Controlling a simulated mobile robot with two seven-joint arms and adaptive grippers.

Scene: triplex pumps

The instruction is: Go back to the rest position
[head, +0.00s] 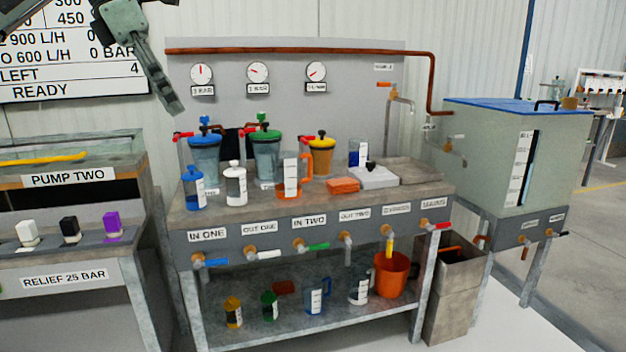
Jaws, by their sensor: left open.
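My left gripper (148,60) hangs at the top left of the head view, in front of the wall and the edge of the status board. It is open, and nothing shows between its fingers. One long grey finger points down toward the left end of the bench. The gripper is apart from the bench and everything on it. Part of its arm is cut off by the top edge. My right gripper is out of view.
The bench (425,190) holds cups, bottles, an orange-handled jug (291,180) and a white scale (374,178). Labelled taps line its front. An orange bucket (391,275) stands on its lower shelf. The pump two station (70,178) is at left, a blue-topped tank (500,150) at right.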

